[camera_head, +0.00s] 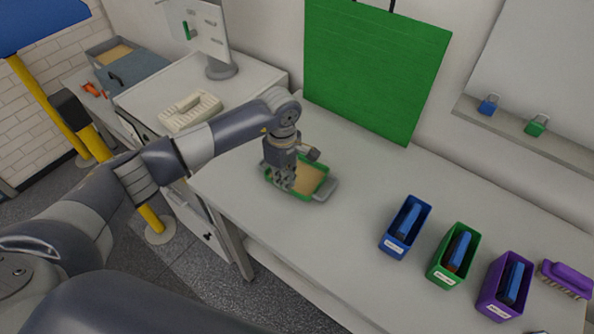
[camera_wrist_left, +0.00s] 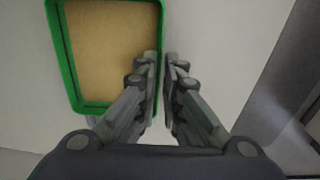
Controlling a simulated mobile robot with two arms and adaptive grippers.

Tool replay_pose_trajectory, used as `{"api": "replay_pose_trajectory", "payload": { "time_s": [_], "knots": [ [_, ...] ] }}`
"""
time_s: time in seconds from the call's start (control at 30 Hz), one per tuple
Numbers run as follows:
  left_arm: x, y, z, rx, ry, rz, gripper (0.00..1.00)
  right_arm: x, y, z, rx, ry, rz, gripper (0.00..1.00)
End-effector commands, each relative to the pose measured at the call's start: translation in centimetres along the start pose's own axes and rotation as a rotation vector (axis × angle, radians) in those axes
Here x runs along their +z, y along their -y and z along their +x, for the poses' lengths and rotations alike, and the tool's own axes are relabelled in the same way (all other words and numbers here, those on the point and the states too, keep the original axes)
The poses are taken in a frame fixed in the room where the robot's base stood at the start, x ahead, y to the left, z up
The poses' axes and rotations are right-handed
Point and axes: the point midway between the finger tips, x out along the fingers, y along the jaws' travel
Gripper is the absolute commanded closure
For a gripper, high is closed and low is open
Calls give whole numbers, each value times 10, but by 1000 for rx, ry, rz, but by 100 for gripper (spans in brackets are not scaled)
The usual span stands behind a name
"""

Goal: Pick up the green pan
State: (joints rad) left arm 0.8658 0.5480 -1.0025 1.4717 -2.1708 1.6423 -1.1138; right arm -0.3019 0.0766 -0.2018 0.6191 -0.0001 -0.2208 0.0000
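The green pan (camera_head: 311,178) has a tan inside and a grey handle at its right end. It sits on the white table near the left end. In the left wrist view, the green pan (camera_wrist_left: 110,50) fills the upper left. My left gripper (camera_head: 284,184) points down at the pan's near left side and hides part of it. In the left wrist view, my left gripper (camera_wrist_left: 161,62) has its fingers close together, one on each side of the pan's wall, shut on it. My right gripper is not in view.
Blue (camera_head: 406,228), green (camera_head: 453,256) and purple (camera_head: 504,286) bins stand on the table to the right, with a purple brush (camera_head: 566,278) beyond. A green board (camera_head: 375,65) leans on the wall behind. The table between pan and bins is clear.

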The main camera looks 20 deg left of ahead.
Motion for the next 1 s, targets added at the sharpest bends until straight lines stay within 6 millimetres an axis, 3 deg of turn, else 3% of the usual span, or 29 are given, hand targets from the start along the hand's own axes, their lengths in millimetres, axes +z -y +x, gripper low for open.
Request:
{"api": "replay_pose_trajectory", "payload": {
  "time_s": [0.03,0.3,0.47,0.5,0.53,1.0],
  "knots": [
    [1,1,2,-4,3,-2,92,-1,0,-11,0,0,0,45],
    [0,0,28,1,1,-1,92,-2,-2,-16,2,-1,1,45],
    [0,-1,29,1,1,0,92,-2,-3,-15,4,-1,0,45],
    [0,-1,29,1,1,0,99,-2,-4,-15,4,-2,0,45],
    [0,-1,28,1,1,0,100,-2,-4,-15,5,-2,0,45],
    [0,-1,26,3,1,-1,100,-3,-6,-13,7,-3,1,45]
  ]
}}
